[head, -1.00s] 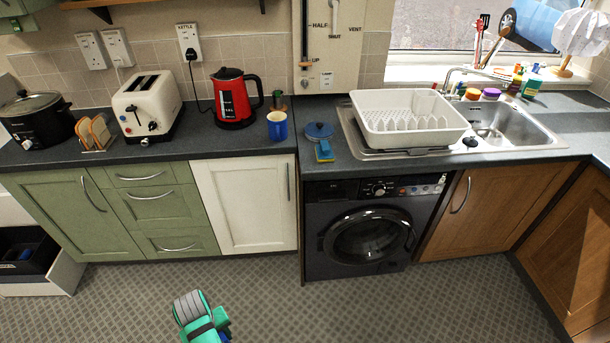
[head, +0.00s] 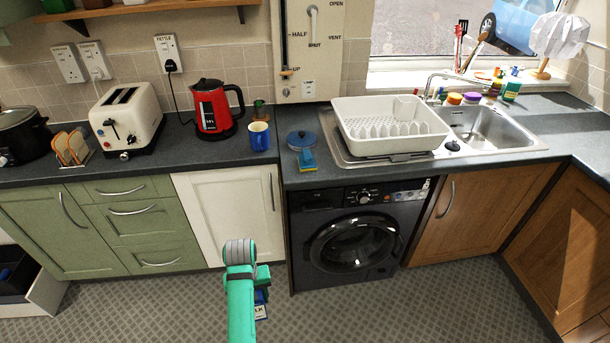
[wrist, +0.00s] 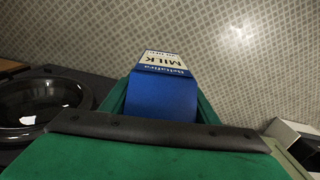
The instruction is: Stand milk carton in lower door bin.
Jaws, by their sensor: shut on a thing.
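The milk carton (wrist: 163,90) is blue with a white "MILK" panel, and it sits between the green fingers of my gripper (wrist: 160,105) in the wrist view. My gripper is shut on it, above the floor. In the head view only a small blue-and-white part of the carton (head: 261,309) shows beside my green arm, which hides the rest. No open fridge door or door bin is visible in either view.
A closed white cabinet door (head: 231,215) stands between green drawers (head: 140,222) and a dark washing machine (head: 350,245). An open low drawer (head: 45,300) juts out at the far left. The patterned floor (head: 420,310) is clear.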

